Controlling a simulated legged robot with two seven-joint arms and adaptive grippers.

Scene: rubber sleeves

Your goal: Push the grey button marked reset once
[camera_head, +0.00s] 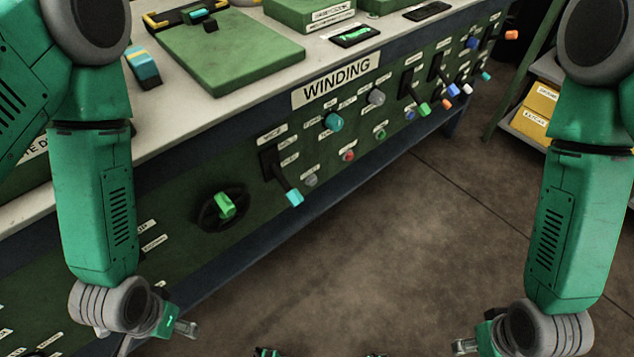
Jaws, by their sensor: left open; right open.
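A small round grey button (311,180) sits on the dark green front panel (260,165) of the bench, at the left end of a row with a red button (348,155) and a green button (381,134). The small label above it is too small to read. A larger grey knob (376,97) is higher up to the right. My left gripper (188,328) is low at the left, below and left of the grey button and apart from it. My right gripper (464,346) is at the bottom right, well away from the panel. Both are open and nothing shows in them.
A lever with a cyan tip (294,197) juts out just left of the grey button. A green-handled wheel (223,206) is further left. Several coloured-tipped levers stick out at the right. A shelf with yellow boxes (540,102) stands right. The floor before the panel is clear.

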